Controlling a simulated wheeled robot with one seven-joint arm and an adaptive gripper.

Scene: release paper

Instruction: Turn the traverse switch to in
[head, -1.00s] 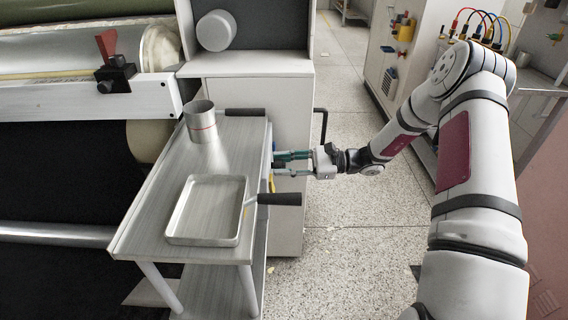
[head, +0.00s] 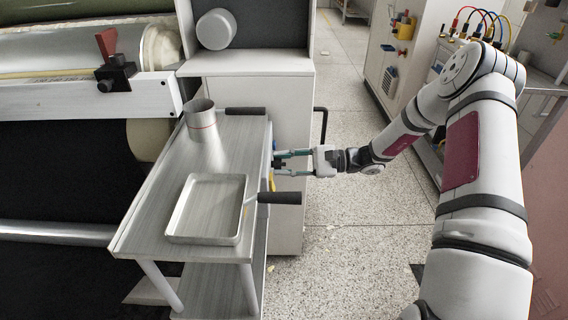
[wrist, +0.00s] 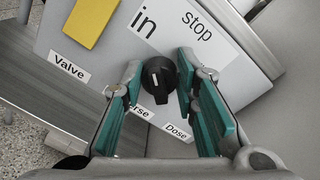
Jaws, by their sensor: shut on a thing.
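The traverse switch is a black rotary knob (wrist: 159,80) on a pale panel in the wrist view. The label under it is partly covered; "rse" shows. The word "in" (wrist: 143,22) is printed above and left of the knob, "stop" (wrist: 197,27) above and right. A small white mark shows on the knob, but I cannot tell exactly where it points. My gripper (wrist: 158,70) is shut on the knob, one teal-padded finger on each side.
A yellow piece (wrist: 92,20) and a "Valve" label (wrist: 69,66) are on the same panel. A "Dose" label (wrist: 177,132) is near the right finger. The cart top (head: 150,215) holds a metal cup (head: 202,125) and a shallow tray (head: 205,210). A black handle (head: 280,198) juts out below my gripper.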

